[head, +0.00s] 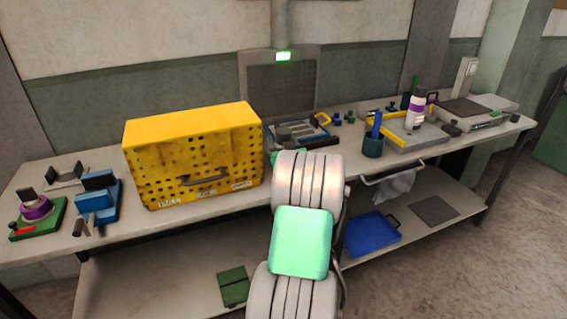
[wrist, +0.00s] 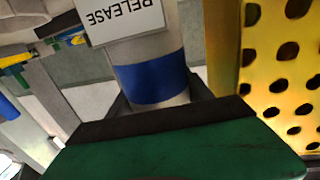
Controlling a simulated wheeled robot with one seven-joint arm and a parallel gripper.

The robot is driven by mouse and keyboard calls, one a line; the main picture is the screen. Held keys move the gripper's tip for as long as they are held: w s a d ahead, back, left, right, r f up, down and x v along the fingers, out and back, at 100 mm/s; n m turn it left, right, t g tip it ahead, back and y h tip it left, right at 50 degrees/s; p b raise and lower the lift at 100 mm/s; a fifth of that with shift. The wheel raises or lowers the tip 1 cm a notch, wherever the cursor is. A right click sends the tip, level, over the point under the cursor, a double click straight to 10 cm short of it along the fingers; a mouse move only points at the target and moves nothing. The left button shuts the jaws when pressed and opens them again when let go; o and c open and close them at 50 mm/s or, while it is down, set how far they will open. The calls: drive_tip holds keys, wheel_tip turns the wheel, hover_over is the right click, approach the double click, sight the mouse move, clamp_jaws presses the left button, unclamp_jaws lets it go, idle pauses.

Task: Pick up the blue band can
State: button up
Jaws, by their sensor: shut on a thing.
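The blue band can (wrist: 150,78) shows close up in the wrist view. It is pale, with a wide blue band and a white label reading RELEASE upside down. My gripper (wrist: 160,108) is shut on the can around its blue band. The green and dark part of my gripper covers the can's far end in that view. In the head view my arm hides the can and most of my gripper, so I cannot tell whether the can touches the bench.
A yellow perforated box (head: 195,155) stands just left of my arm, and its holes (wrist: 285,75) show close by in the wrist view. A tool tray (head: 300,135) lies behind my arm.

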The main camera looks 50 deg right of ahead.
clamp_jaws()
drive_tip(key=shift+r, duration=0.15)
drive_tip(key=shift+r, duration=0.1)
